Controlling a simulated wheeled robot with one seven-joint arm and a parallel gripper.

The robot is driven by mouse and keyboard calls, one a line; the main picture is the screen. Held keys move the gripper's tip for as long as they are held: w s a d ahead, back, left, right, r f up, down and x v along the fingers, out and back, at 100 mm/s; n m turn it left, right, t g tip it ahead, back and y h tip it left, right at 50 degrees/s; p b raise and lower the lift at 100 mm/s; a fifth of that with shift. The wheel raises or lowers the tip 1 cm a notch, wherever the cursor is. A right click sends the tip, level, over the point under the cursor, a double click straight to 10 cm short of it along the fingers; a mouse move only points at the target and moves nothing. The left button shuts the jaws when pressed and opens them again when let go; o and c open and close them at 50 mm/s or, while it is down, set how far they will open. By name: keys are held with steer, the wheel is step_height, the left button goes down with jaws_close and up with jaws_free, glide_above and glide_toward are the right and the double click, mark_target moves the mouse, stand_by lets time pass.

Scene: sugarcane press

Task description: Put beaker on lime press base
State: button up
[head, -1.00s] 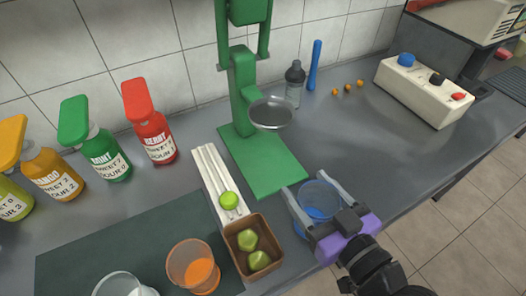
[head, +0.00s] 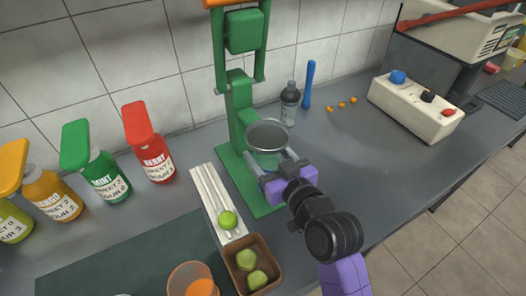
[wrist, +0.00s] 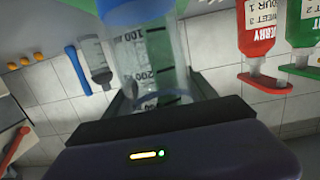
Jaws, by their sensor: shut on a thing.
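The clear beaker (wrist: 155,60) with 100 and 200 marks and blue liquid is between my gripper's fingers in the wrist view. In the head view my gripper (head: 271,160) is shut on it at the green lime press. The beaker is right under the press's round metal cup (head: 268,135), over the green press base (head: 233,165), and mostly hidden by the cup and gripper. I cannot tell whether the beaker's bottom touches the base.
A white rail (head: 212,198) with a lime (head: 228,220) and a brown box (head: 232,268) of limes are left of my arm. A shaker (head: 289,105) and blue stick (head: 308,84) stand behind. Syrup bottles (head: 150,150) line the wall.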

steer(key=shift+w+a+f, duration=0.5)
steer(key=shift+w, duration=0.2)
steer(key=shift+f, duration=0.25)
steer(key=shift+f, duration=0.1)
steer(key=o, duration=1.4)
steer(key=shift+c, duration=0.2)
steer(key=shift+r, duration=0.2)
steer(key=b+v, duration=0.1)
steer(key=v, duration=1.1)
